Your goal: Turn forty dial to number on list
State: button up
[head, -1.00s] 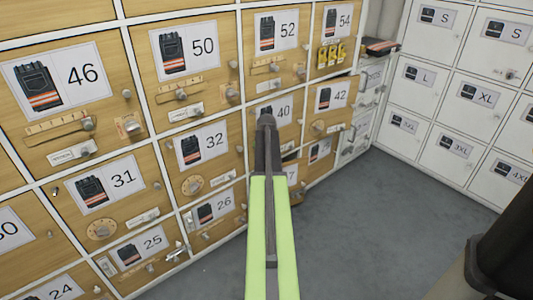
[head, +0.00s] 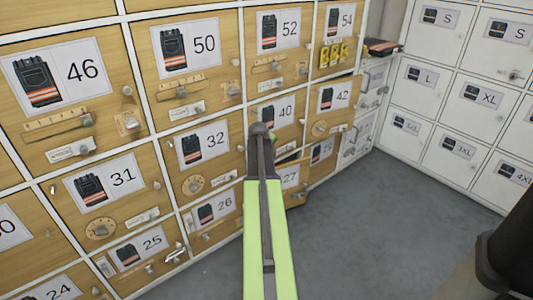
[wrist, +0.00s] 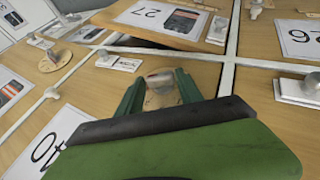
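The label of the forty door (head: 285,112) shows in the head view, just right of my arm. Its dial is hidden behind my arm there. In the wrist view the "40" label (wrist: 48,148) lies at lower left. A metal knob on a tan round base (wrist: 160,82) shows between the two green fingers of my gripper (wrist: 157,88). My gripper is open, with one finger on each side of the knob. I cannot tell whether the fingers touch it. Any numbers around the knob are hidden or too small to read.
The door labelled 27 (wrist: 160,18), below forty, stands ajar with a dark gap. A small latch with a white plate (wrist: 118,62) lies beside the knob. Doors 32 (head: 215,140) and 42 (head: 342,94) flank forty. The grey floor (head: 350,230) is clear.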

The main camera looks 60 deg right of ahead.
jog(key=o, duration=0.3)
jog(key=shift+r, duration=0.1)
jog(key=p+v, duration=1.4)
jog(key=v, duration=0.3)
jog(key=shift+r, duration=0.1)
